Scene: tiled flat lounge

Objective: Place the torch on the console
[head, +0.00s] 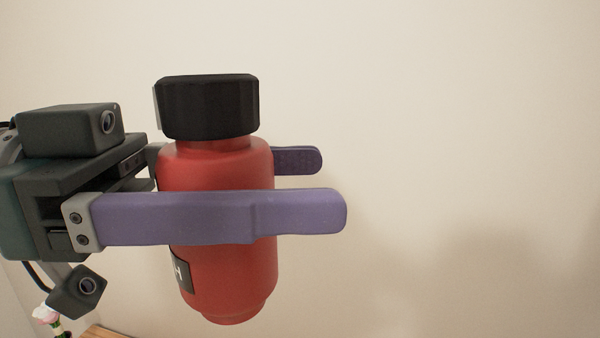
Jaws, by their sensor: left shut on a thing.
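A red bottle (225,285) with a ribbed black cap stands upright in the middle-left of the head view. A dark label with a pale letter H shows at its lower left. My left gripper (318,185) is shut on the bottle, with one purple finger across its near side and the other behind it. The bottle is held in front of a pale wall. Nothing that I can clearly tell to be a torch or the console is in view. My right gripper is out of view.
A wooden edge (97,332) shows at the bottom left, cut off by the frame. Pale pink and white flowers (45,315) stand near it, partly hidden by my gripper. A plain cream wall (460,120) fills the rest, with no obstacle to the right.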

